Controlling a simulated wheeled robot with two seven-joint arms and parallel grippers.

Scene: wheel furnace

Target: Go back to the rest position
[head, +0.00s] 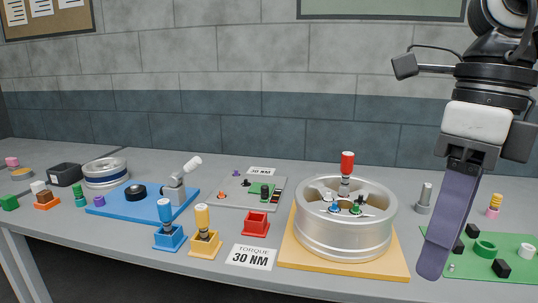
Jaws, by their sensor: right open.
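My right gripper (436,262) hangs at the right side of the head view, pointing down, with its long purple fingers seen nearly edge-on so they overlap. It is open and nothing shows in it. It is in front of the gap between the silver wheel (345,235) and the green board (465,266), and hides part of that board. I cannot tell its height above the table. My left gripper is not in view.
The wheel lies on a yellow board (395,265) with a red-handled tool (347,168) upright at its centre. Left of it are a torque card (251,257), blue (165,212) and yellow (203,222) handled tools in stands, an empty red holder (255,225) and a blue board (135,208).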

